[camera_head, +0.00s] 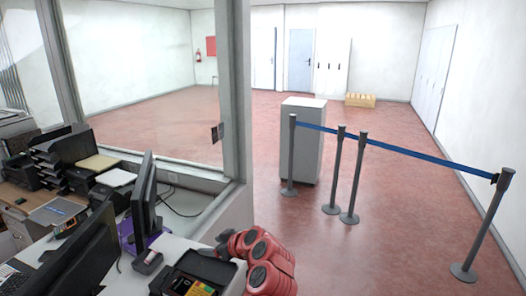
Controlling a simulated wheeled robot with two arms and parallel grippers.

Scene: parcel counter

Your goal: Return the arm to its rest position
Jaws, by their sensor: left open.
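My left arm, red with dark round joint caps, shows at the bottom middle of the head view. My left gripper (222,248) is at its far left end, small and partly hidden by the arm, above the counter's right end. It is open, and I see nothing held in it. My right gripper is not in view.
Close to the gripper, a black tray-like case (192,277) lies on the white counter. Two monitors (145,205) stand to its left. A window post (237,100) rises behind. Right of the arm, the red floor (390,250) is open, with blue-belt barrier posts (357,178) and a grey cabinet (307,140).

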